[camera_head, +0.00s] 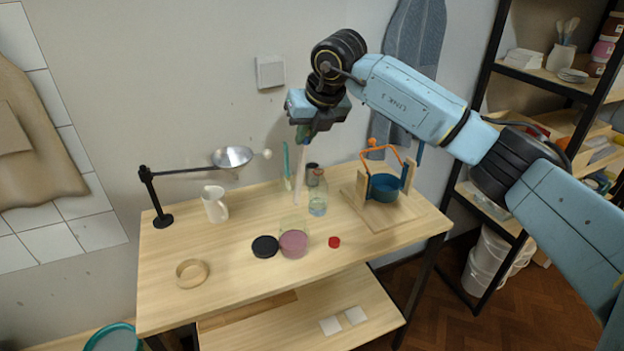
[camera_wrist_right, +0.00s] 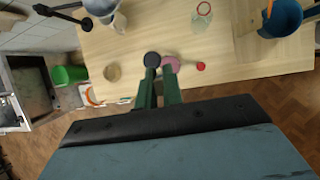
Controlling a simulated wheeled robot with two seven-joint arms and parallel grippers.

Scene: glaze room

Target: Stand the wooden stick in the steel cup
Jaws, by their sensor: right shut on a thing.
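My right gripper (camera_head: 303,134) is above the back of the table, shut on a thin pale wooden stick (camera_head: 299,178). The stick hangs down from the fingers, nearly upright with a slight tilt. I cannot tell whether its lower end touches anything. A small dark grey cup (camera_head: 313,172), which looks like the steel cup, stands near the back edge, just right of the stick and partly behind a glass bottle (camera_head: 318,198). In the right wrist view the gripper's green fingers (camera_wrist_right: 159,84) show, but I cannot make out the stick there. My left gripper is not in view.
A teal upright piece (camera_head: 287,165) is left of the stick. A white jug (camera_head: 215,204) and a lamp-like stand (camera_head: 160,215) are at the left. Black (camera_head: 265,247) and pink (camera_head: 293,244) discs lie in front.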

